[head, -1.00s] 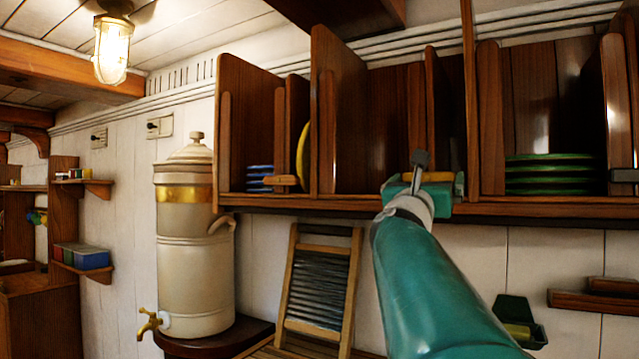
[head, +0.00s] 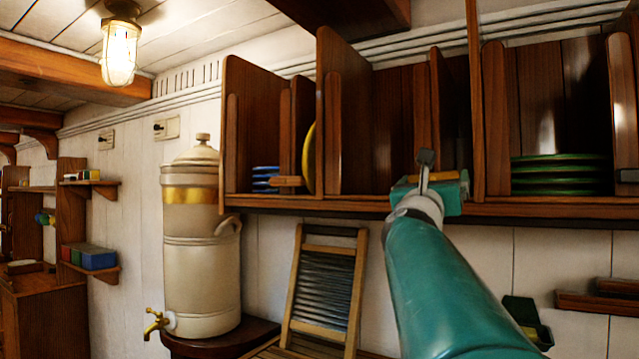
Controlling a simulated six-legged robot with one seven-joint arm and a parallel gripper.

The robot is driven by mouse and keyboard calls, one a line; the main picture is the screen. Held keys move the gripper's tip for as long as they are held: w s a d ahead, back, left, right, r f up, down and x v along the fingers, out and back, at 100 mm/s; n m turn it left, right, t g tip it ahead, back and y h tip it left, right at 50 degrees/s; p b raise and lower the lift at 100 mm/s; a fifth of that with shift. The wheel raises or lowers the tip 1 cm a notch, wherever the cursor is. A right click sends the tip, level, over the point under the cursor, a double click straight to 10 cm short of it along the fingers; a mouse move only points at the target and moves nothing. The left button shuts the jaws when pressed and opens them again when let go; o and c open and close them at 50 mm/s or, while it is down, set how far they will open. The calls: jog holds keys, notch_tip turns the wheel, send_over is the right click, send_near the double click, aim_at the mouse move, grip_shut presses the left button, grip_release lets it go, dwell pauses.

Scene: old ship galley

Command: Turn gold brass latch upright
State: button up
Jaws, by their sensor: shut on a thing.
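The gold brass latch (head: 440,176) lies near level at the front of the plate rack, in the middle bay. Only a short yellow bar of it shows above my gripper. My gripper (head: 432,186), teal with a grey link sticking up, is at the rack's lower front edge, shut on the latch. My teal arm and the gripper body hide the fingertips and most of the latch.
The wooden rack (head: 350,203) has upright dividers close to my gripper. A washboard (head: 322,290) leans below, and a cream urn (head: 202,250) stands left.

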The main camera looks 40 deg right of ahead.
jog(key=shift+s+d+r+n+t+y, duration=0.1)
jog(key=shift+n+t+y, duration=0.85)
jog(key=shift+n, duration=2.6)
jog(key=shift+s+d+r+n+t+y, duration=0.1)
jog(key=shift+n+t+y, duration=0.15)
jog(key=shift+n+y, duration=2.35)
jog(key=shift+s+r+n+t+y, duration=0.1)
jog(key=shift+n+t+y, duration=0.4)
jog(key=shift+n, duration=3.95)
jog(key=o, duration=0.7)
jog(key=shift+d, duration=0.1)
